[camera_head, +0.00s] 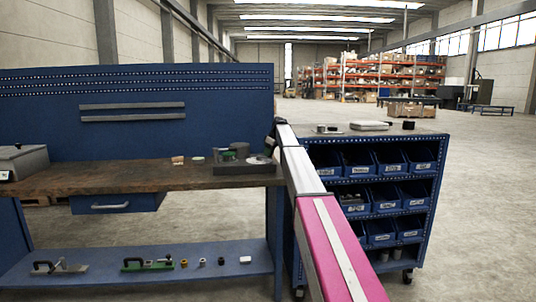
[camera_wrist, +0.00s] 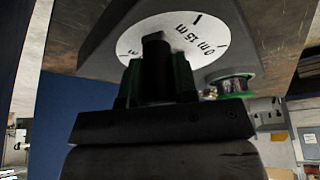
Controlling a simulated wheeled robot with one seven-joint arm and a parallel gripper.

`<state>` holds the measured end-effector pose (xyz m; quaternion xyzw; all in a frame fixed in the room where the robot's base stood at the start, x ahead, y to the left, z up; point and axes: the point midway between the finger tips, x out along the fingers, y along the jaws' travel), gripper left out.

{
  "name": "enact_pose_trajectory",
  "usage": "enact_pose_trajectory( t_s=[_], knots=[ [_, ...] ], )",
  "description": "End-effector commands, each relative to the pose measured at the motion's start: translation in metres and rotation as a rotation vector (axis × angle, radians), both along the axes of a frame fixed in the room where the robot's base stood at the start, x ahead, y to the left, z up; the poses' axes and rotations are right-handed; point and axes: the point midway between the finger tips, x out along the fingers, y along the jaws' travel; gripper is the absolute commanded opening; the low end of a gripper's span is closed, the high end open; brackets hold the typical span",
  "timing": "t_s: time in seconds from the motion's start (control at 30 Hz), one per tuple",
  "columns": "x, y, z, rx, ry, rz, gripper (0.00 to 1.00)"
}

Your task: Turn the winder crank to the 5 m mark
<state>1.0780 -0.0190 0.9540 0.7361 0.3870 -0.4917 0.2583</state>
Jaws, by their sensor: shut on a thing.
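The winder (camera_head: 245,168) stands at the right end of the workbench top, a dark grey block with a pale round dial. In the wrist view its white dial (camera_wrist: 205,38) fills the upper middle, with black tick marks and lettering seen at an angle; 0 m and 15 m are partly readable. I cannot make out the 5 m mark. My gripper (camera_wrist: 157,75) is shut on the dark crank handle (camera_wrist: 155,45), which stands up in front of the dial. The gripper hides part of the dial and most of the crank.
A green-rimmed spool (camera_wrist: 232,87) sits beside the dial. The wooden workbench top (camera_head: 130,178) is mostly clear in the middle, with a grey box (camera_head: 22,162) at left. A blue bin cart (camera_head: 430,190) stands to the right. The lower shelf (camera_head: 200,280) holds several small parts.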

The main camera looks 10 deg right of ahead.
Motion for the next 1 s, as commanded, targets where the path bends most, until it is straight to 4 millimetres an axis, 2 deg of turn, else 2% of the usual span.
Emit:
enact_pose_trajectory(
  t_s=[0.27, 0.7, 0.73, 0.8, 1.0],
  knots=[
    [0.0052, -0.0024, 0.0003, -0.002, -0.001, 0.075, 0.00],
    [0.0052, -0.0024, 0.0003, -0.002, 0.000, 0.084, 0.00],
    [0.0052, -0.0024, 0.0003, -0.002, 0.000, 0.084, 0.34],
    [0.0052, -0.0024, 0.0003, -0.002, 0.000, 0.084, 0.53],
    [0.0049, -0.0019, 0.0003, -0.001, 0.000, 0.085, 0.53]
  ],
)
